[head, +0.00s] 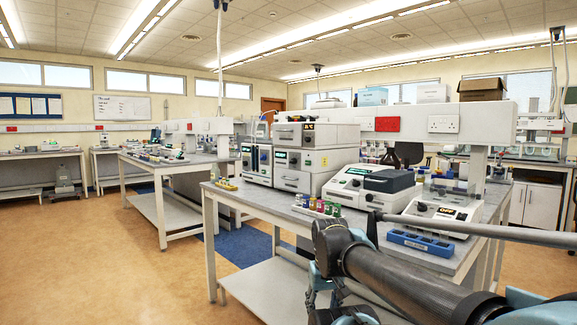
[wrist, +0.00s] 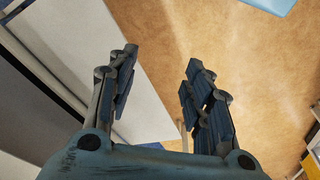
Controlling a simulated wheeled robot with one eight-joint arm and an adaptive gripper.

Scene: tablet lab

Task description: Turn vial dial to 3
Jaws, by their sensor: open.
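My gripper (wrist: 158,80) is open and empty in the wrist view, with its two dark fingers spread apart. Below it are tan floor and a pale shelf or table surface. In the head view my dark arm crosses the lower right, in front of the bench. On the bench stand a white instrument with a display and a dark lid (head: 389,181) and a smaller white control unit with knobs (head: 440,211). Coloured vials (head: 318,206) stand at the bench's front edge. I cannot tell which knob is the vial dial, and its setting is too small to read.
The bench (head: 265,206) carries stacked white instruments (head: 305,155) at its back left and a blue rack (head: 420,243) near its front. A lower shelf (head: 262,280) juts out under the bench. Open tan floor (head: 110,265) lies to the left.

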